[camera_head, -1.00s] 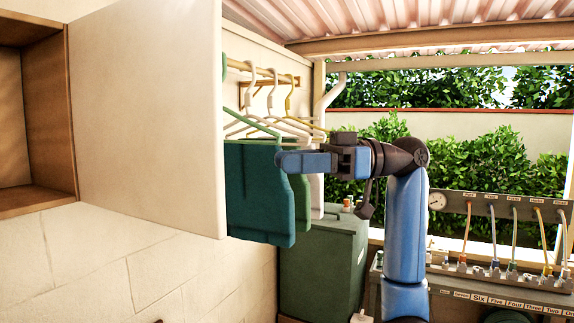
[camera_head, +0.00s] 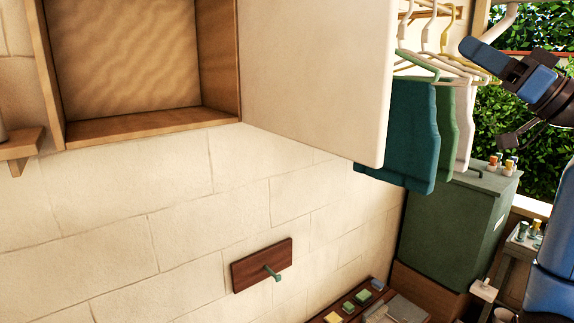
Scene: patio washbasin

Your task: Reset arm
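My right gripper (camera_head: 482,50) is at the upper right, in front of the hedge and to the right of the hanging clothes. Its blue fingers point up and to the left. The view does not show whether they are apart or together, and I see nothing held in them. My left gripper is not in view.
An open cabinet (camera_head: 122,134) with its pale door (camera_head: 315,75) swung out is on the wall. Teal clothing (camera_head: 408,135) hangs behind the door. A green bin (camera_head: 452,222) stands below. A wooden plaque with a peg (camera_head: 250,272) is lower on the wall.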

